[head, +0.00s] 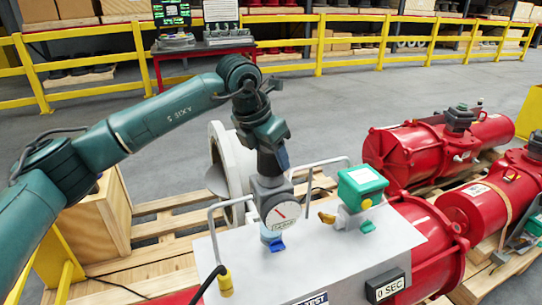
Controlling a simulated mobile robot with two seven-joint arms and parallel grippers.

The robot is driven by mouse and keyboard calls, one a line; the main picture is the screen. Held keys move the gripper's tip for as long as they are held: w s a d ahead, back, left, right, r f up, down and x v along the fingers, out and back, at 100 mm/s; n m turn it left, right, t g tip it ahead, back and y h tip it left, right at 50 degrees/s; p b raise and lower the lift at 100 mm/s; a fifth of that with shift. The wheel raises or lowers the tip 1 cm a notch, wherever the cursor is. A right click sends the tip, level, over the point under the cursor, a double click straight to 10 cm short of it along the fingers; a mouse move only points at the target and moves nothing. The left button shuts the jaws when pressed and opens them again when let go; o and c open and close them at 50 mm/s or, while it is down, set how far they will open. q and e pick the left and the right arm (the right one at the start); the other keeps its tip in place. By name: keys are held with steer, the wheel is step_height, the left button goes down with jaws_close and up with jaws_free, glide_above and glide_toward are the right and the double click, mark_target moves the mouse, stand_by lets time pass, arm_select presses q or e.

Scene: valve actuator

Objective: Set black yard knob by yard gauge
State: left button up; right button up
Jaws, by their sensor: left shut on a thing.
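A white round gauge (283,213) with a red needle faces me on a small unit above the grey panel. A dark grey-black knob (270,188) sits just above and behind the gauge. My left gripper (270,170) reaches down onto this knob from above and is shut on it; the fingers partly hide its top. The needle points up and to the left; the dial's figures are too small to read. My right gripper is not in view.
The grey panel (340,258) carries bent metal handles, a green box (361,184) with a yellow knob close right of the gauge, and a "0 SEC" display (385,286). Red cylinders (430,150) lie on pallets to the right. A yellow railing (330,50) runs behind open floor.

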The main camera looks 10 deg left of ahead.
arm_select(q)
steer(key=m, duration=0.2)
steer(key=shift+r+m+g+h, duration=0.15)
steer(key=shift+m+g+h, duration=0.25)
steer(key=m+g+p, duration=0.1)
steer(key=m, duration=0.2)
steer(key=shift+m+h+p, duration=0.3)
steer(key=shift+h, duration=0.1)
steer(key=m+g+p, duration=0.1)
steer(key=m, duration=0.3)
steer(key=shift+g, duration=0.4)
steer(key=shift+m+g+p, duration=0.5)
steer(key=shift+m, duration=0.9)
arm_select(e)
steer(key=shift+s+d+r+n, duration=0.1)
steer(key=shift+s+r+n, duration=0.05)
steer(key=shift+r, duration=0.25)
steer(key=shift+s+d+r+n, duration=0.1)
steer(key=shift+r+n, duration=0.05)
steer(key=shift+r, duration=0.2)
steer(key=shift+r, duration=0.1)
arm_select(q)
steer(key=o, duration=1)
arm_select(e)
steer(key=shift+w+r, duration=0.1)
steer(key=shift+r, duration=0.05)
